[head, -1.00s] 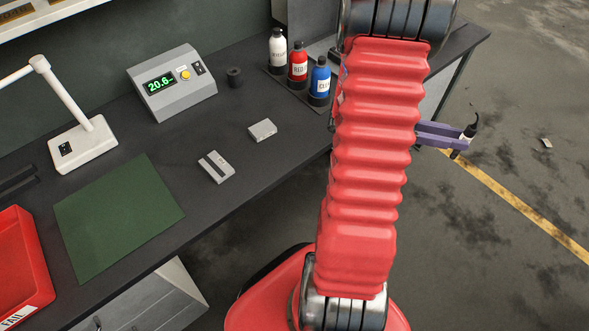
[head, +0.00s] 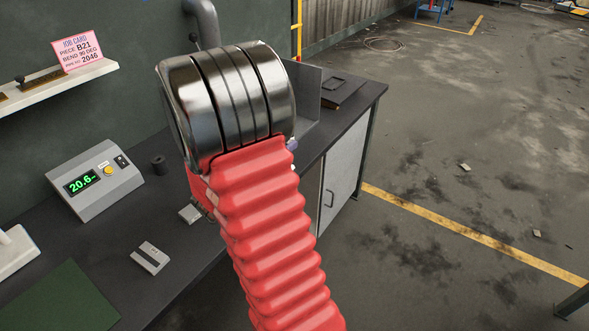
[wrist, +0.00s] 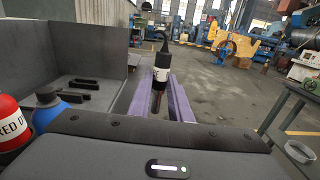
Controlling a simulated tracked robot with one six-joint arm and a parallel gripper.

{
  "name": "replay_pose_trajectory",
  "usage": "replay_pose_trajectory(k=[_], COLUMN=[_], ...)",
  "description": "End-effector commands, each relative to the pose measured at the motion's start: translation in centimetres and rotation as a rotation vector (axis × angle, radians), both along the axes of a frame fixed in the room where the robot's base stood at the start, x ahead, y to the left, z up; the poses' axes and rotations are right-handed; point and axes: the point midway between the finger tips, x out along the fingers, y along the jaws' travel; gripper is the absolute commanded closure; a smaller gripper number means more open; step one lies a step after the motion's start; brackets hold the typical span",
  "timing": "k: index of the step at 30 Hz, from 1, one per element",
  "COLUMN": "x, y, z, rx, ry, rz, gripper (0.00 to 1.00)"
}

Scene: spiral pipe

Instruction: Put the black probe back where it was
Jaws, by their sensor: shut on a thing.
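In the wrist view, the black probe (wrist: 162,66) is a bottle-shaped black thing with a white label and a curved, narrow tip. It stands roughly upright between the purple fingers of my gripper (wrist: 163,84), which is shut on it. In the head view my arm hides the probe and most of the gripper; only a purple bit shows at the arm's right edge. A small black ring-shaped piece (head: 159,165) stands beside the grey readout box (head: 95,180), which shows 20.6.
In the wrist view, a red bottle (wrist: 11,125) and a blue bottle (wrist: 47,107) stand close at the left. Beyond them a grey-walled bay (wrist: 60,45) holds dark pieces. A grey block (head: 150,258) lies on the dark bench. Open floor lies right of the bench.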

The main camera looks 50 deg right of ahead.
Motion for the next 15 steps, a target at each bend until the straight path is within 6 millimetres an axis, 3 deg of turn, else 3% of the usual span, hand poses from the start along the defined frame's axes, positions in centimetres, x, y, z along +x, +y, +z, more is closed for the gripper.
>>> replay_pose_trajectory(k=[1, 6, 15], x=[2.2, 8.6, 17.8], y=[1.3, 5.8, 16.1], z=[0.3, 1.1, 2.4], rx=[-0.002, -0.003, -0.006], ry=[-0.001, -0.002, -0.002], rz=[0.068, 0.283, 0.644], gripper=[1.0, 1.0, 1.0])
